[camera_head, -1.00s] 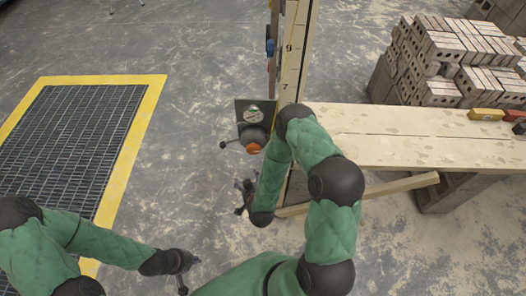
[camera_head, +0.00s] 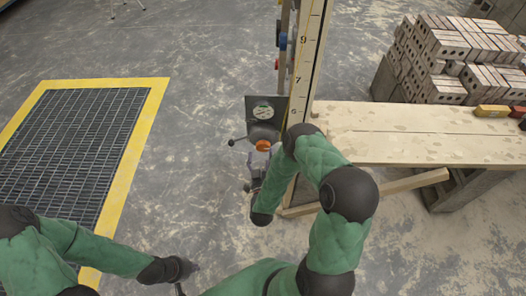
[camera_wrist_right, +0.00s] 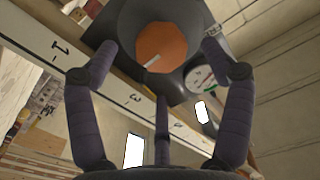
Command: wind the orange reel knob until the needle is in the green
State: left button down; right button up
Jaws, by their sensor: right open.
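The orange knob (camera_head: 263,145) sits on the front of a dark grey reel (camera_head: 262,132), fixed to a dark plate beside an upright numbered board. A round pale gauge (camera_head: 263,112) is above it; its needle is too small to read. In the right wrist view the orange knob (camera_wrist_right: 161,46) has a white mark and is straight ahead, with the gauge (camera_wrist_right: 199,79) to its right. My right gripper (camera_wrist_right: 160,72) is open, its fingers spread around the knob's line and holding nothing. In the head view it is just below the knob, partly hidden. My left gripper (camera_head: 188,268) is low, away from the reel.
A thin lever with a black ball (camera_head: 231,142) sticks out left of the reel. The numbered board (camera_head: 305,60) rises beside it. A plank bench (camera_head: 420,135) extends right, with stacked bricks (camera_head: 450,60) behind. A yellow-edged floor grate (camera_head: 75,140) lies left.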

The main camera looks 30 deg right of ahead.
aim_at(263, 149)
jog(key=shift+x, duration=1.95)
jog(key=shift+c, duration=0.3)
jog(key=c, duration=1.1)
